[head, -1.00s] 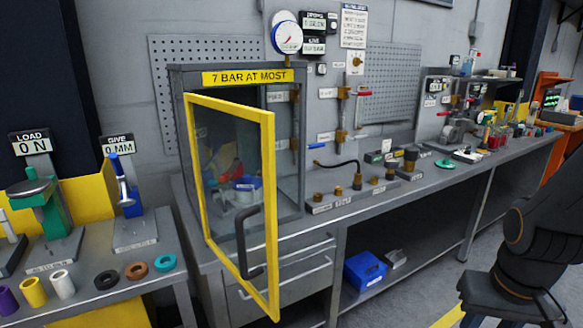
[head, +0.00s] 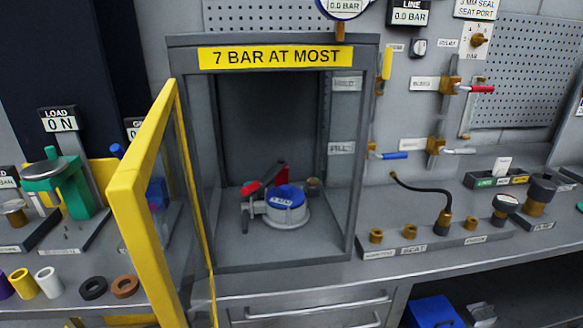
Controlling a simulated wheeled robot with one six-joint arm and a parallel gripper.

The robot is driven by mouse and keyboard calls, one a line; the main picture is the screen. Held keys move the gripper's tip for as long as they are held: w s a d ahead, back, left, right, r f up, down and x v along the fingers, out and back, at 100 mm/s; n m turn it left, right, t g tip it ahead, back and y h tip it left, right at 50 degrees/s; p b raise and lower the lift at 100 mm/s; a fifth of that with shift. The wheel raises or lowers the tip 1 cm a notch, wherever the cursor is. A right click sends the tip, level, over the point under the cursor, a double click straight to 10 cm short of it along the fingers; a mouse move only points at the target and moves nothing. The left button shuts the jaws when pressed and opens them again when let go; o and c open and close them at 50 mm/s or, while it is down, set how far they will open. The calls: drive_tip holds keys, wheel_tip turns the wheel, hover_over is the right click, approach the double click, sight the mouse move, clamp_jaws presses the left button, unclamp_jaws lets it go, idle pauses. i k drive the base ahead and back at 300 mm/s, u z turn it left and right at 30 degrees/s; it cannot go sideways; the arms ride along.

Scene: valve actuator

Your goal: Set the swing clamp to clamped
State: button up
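The swing clamp appears to be the red-handled part (head: 265,180) inside the grey cabinet, at the left of a round blue-topped device (head: 286,203). Its red handle slants up to the right, with a dark upright piece beside it. Whether it grips the device I cannot tell at this size. The cabinet (head: 361,150) has a yellow label and an open front. Its yellow-framed door (head: 128,196) stands swung out to the left. My gripper is not in view.
Left of the door, a bench holds a green press (head: 66,186) and several coloured rings (head: 93,288). Right of the cabinet, brass fittings (head: 410,232) and a black hose (head: 425,189) stand on the bench. Valves with red and blue handles hang on the wall. A blue bin (head: 433,312) is below.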

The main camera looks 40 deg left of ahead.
sight(264, 181)
drive_tip(key=z, duration=0.05)
drive_tip(key=i, duration=0.35)
drive_tip(key=u, duration=2.7)
